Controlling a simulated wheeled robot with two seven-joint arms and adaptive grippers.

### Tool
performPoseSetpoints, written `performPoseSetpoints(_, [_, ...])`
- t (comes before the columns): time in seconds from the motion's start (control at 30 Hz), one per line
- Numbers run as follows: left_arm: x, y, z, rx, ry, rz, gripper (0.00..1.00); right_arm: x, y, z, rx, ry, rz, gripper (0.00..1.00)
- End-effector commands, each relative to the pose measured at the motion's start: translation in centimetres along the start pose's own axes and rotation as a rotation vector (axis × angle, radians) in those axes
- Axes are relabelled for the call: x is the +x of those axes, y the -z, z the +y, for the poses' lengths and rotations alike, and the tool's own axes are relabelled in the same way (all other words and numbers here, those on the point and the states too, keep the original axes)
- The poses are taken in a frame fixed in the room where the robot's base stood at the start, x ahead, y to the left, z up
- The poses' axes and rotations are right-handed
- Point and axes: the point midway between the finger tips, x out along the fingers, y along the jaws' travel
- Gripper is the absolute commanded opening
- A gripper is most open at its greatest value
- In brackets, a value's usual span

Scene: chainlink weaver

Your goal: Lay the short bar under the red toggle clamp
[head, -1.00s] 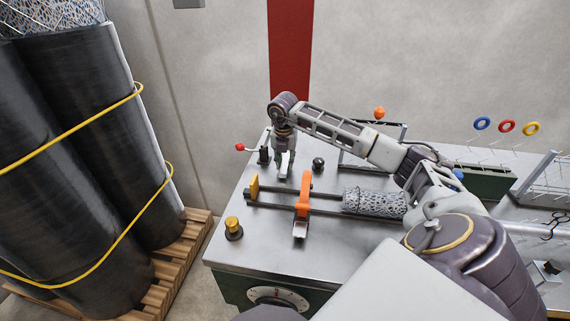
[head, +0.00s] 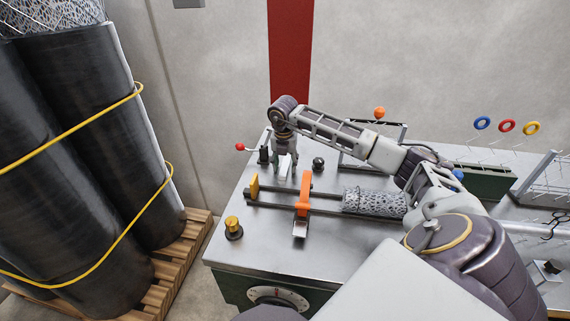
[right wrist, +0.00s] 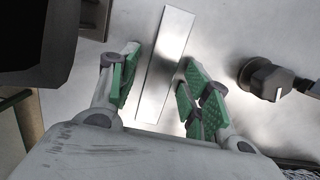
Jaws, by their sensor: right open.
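The short bar (right wrist: 165,65) is a flat, plain metal strip lying between the fingers of my right gripper (right wrist: 160,62) in the right wrist view. The fingers, with green pads, are open, with a gap on each side of the bar. In the head view my right gripper (head: 285,156) points down at the back left of the bench, and the bar (head: 284,168) shows as a bright strip below it. The red toggle clamp (head: 263,155), with a red-tipped handle (head: 240,147), stands just left of the gripper. My left gripper is out of view.
A black knob (head: 318,164) stands close to the gripper's right; it also shows in the wrist view (right wrist: 265,78). In front are an orange clamp arm (head: 303,194), dark rails and a mesh roll (head: 374,203). A yellow-topped knob (head: 233,228) stands at the front left.

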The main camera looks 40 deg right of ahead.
Motion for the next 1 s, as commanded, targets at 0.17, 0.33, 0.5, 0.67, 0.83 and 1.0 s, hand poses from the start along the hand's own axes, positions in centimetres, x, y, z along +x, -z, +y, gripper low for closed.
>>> performPoseSetpoints(0.17, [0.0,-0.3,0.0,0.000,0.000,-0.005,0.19,-0.1,0.0,0.0,0.000,0.000,0.000,0.48])
performPoseSetpoints(0.33, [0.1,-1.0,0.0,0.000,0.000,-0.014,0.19,-0.9,-0.1,0.0,0.000,-0.002,-0.002,0.48])
performPoseSetpoints(0.5, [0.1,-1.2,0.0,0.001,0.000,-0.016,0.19,-2.7,-0.1,0.0,0.000,-0.002,-0.002,0.48])
performPoseSetpoints(0.67, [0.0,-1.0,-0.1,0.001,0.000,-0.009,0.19,-5.0,-0.1,0.0,0.000,-0.002,-0.003,0.48])
performPoseSetpoints(0.83, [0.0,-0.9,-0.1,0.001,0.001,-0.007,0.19,-7.6,-0.1,0.0,-0.001,-0.002,-0.002,0.48])
performPoseSetpoints(1.0, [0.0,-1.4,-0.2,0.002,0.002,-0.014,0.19,-10.0,-0.1,0.1,0.000,-0.003,-0.002,0.48])
